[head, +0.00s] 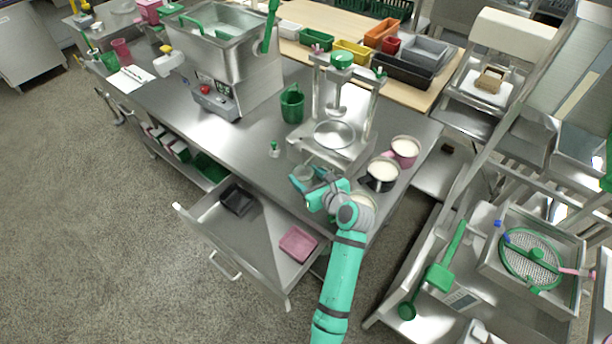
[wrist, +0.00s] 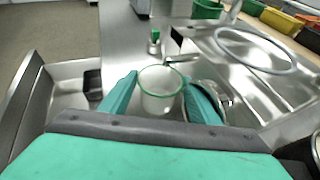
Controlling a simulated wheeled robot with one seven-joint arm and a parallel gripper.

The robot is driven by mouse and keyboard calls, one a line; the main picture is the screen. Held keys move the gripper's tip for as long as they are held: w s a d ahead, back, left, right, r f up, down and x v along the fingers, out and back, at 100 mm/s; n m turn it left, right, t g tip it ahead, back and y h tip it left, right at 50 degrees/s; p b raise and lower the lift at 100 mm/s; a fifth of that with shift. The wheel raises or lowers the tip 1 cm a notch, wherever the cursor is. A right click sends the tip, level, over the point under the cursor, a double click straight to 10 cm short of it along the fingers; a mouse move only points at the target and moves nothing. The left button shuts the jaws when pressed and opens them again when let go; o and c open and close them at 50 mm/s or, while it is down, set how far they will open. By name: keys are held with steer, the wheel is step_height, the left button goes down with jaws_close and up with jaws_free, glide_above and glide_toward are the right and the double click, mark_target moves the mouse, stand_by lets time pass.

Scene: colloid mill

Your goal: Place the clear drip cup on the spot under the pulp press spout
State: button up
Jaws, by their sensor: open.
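The clear drip cup (wrist: 160,92) has a green rim and stands upright between my open fingers in the wrist view. In the head view the cup (head: 303,172) is small and partly hidden by my gripper (head: 314,186). In the wrist view a finger of my gripper (wrist: 160,98) lies on each side of the cup; I cannot tell whether either touches it. The pulp press (head: 335,130) stands just behind the cup, with a steel frame, green knob and round dish. The spout and the spot under it are not clear to see.
A small green-capped bottle (head: 274,149) and a green jug (head: 292,104) stand left of the press. An open drawer (head: 250,232) juts out in front with a pink tray (head: 298,243).

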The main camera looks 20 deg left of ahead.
steer(key=v, duration=1.2)
steer(key=shift+r, duration=0.25)
steer(key=shift+w, duration=0.1)
